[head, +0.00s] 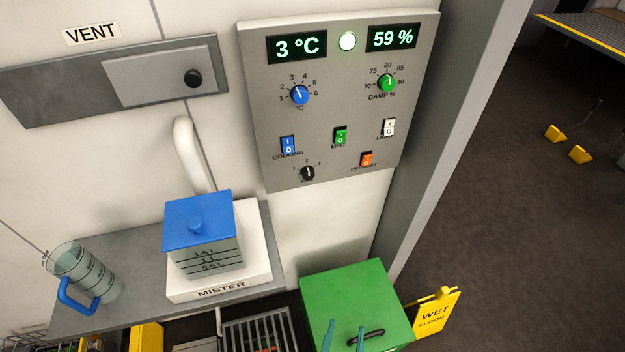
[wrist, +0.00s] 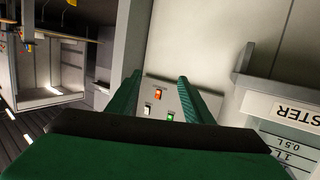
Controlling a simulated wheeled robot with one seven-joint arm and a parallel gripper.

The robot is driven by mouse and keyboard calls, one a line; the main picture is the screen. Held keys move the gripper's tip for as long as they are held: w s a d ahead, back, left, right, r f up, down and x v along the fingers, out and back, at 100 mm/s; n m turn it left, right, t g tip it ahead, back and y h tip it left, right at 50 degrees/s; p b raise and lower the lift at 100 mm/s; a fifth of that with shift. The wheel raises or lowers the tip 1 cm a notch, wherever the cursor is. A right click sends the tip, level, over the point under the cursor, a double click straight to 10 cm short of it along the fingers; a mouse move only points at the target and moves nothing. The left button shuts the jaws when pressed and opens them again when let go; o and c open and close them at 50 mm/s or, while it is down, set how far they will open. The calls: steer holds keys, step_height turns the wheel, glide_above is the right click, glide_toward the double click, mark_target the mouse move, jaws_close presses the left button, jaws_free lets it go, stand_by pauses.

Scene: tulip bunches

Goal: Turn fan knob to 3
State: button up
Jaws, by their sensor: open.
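The fan knob (head: 307,172) is a small black dial with a white pointer, low on the left of the grey control panel (head: 350,115). Its pointer stands roughly upright, near the 2; small numbers ring it, and the label below is too dark to read. My gripper (head: 344,336) shows as two teal fingertips at the bottom edge of the head view, over the green box, below and right of the knob. In the wrist view my gripper (wrist: 158,80) is open and empty, its fingers apart, with the panel's switches beyond. The fan knob does not show there.
The panel also has a blue knob (head: 300,95), a green knob (head: 387,83) and several rocker switches, including an orange one (head: 366,159). The blue-lidded mister (head: 200,235) stands below left. A green box (head: 355,300) and a wet-floor sign (head: 436,312) stand below.

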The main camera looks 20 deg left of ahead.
steer(key=w+a+r+n+y, duration=0.1)
steer(key=w+a+y, duration=0.1)
steer(key=w, duration=0.4)
steer(key=w+a+r+n+y, duration=0.1)
steer(key=w+a+r, duration=0.15)
steer(key=w, duration=0.35)
steer(key=n+y, duration=0.6)
glide_toward(309, 176)
steer(key=x, duration=0.8)
steer(key=shift+w+r, duration=0.15)
steer(key=shift+w, duration=0.1)
steer(key=shift+a, duration=0.1)
steer(key=shift+s+a, duration=0.1)
steer(key=shift+c, duration=0.9)
steer(key=c, duration=0.9)
steer(key=shift+d, duration=0.2)
